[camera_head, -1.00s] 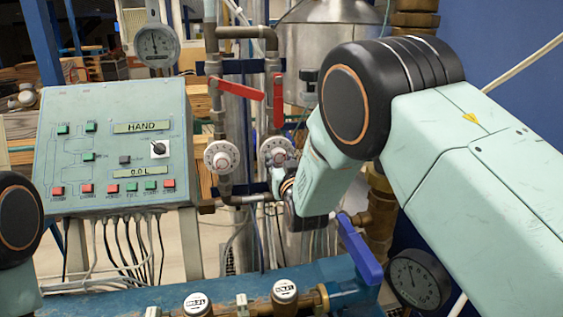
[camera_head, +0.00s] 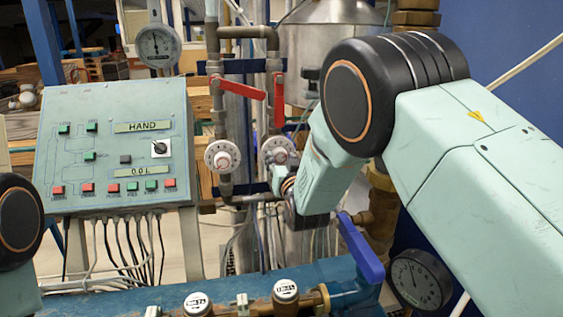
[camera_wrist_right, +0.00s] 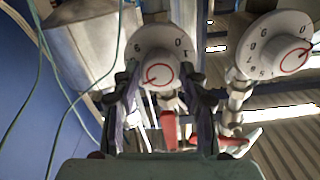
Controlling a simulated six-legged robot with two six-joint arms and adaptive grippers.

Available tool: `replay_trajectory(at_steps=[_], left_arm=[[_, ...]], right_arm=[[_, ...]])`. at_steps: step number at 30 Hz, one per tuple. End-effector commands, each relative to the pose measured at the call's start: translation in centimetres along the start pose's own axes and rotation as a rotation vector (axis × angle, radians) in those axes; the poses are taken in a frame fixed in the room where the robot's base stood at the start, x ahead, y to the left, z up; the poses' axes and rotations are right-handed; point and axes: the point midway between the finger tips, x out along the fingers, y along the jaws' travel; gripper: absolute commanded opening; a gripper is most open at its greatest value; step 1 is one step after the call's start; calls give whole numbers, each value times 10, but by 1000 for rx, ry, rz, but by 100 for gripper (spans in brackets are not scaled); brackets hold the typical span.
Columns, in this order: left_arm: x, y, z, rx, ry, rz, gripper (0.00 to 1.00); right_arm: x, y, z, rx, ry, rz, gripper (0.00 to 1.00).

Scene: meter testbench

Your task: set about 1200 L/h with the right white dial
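The right white dial (camera_head: 275,148) is on the right-hand pipe in the head view, with my right gripper (camera_head: 284,168) at its lower right. In the right wrist view, the dial (camera_wrist_right: 153,42) has a raised white knob with a red ring. The fingers of my right gripper (camera_wrist_right: 160,76) stand apart on either side of this knob; I cannot tell whether they touch it. The left white dial (camera_head: 222,155) is on the neighbouring pipe and also shows in the right wrist view (camera_wrist_right: 256,62). My left gripper is not in view.
Red lever handles (camera_head: 231,87) sit above the dials. The control panel (camera_head: 100,105) at left reads HAND and 0.0 L. A blue lever (camera_head: 360,247), a pressure gauge (camera_head: 415,280) and meters on the blue bench (camera_head: 130,300) are below my right arm.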

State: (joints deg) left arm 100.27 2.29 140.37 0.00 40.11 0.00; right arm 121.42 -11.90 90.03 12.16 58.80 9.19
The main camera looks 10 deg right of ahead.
Motion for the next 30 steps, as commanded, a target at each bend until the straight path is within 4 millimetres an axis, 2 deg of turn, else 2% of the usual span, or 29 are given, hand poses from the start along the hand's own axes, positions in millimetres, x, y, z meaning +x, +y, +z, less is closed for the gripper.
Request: replay_trajectory(at_steps=[1, 5, 17, 30], left_arm=[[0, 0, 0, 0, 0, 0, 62], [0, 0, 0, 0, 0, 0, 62], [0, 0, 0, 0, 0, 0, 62], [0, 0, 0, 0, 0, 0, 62]], right_arm=[[0, 0, 0, 0, -1, 0, 50], [0, 0, 1, -1, -2, 0, 61], [-5, 0, 2, -2, -5, 0, 62], [-61, 0, 1, -3, -3, -1, 62]])
